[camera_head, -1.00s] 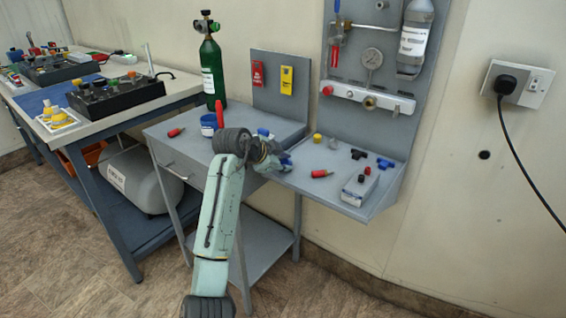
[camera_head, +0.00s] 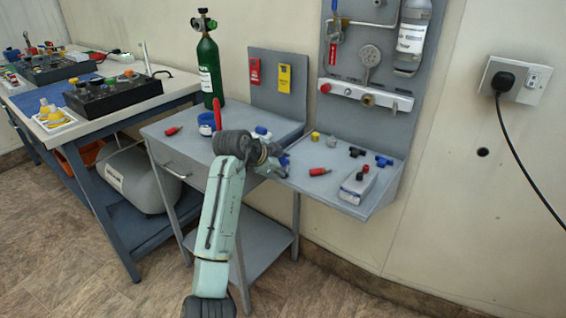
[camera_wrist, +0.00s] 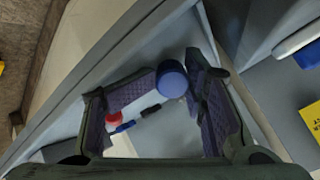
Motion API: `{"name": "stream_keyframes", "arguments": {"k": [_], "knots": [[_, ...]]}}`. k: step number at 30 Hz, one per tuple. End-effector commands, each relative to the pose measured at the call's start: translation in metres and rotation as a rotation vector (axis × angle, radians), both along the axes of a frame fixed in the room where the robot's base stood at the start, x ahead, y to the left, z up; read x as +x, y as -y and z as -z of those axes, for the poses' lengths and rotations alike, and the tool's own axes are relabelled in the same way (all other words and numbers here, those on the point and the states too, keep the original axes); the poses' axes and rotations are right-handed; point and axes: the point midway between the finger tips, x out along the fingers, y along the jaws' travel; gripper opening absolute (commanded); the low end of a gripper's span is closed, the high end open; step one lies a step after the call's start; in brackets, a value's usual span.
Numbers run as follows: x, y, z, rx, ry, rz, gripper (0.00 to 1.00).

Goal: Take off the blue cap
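In the wrist view, a round blue cap (camera_wrist: 172,82) shows between the fingertips of my gripper (camera_wrist: 170,72). The fingers are apart.
A green cylinder (camera_head: 210,70) stands behind. A wall panel rises behind the shelf.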

Motion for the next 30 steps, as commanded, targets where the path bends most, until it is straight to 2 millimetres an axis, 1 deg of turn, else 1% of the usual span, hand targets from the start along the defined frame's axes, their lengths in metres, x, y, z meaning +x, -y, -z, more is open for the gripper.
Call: {"name": "stream_keyframes", "arguments": {"k": [1,5,8,15,21,25,30], "knots": [[-0.001,-0.007,0.010,0.008,-0.019,-0.008,0.44],[-0.004,-0.010,0.005,0.007,-0.017,-0.011,0.44],[-0.012,-0.017,-0.005,0.006,-0.014,-0.012,0.44],[-0.044,-0.036,-0.044,0.005,-0.004,-0.006,0.44],[-0.065,-0.048,-0.069,0.002,0.001,-0.002,0.44],[-0.072,-0.052,-0.077,0.002,0.001,0.000,0.44],[-0.075,-0.053,-0.080,0.002,0.002,0.001,0.44]]}}
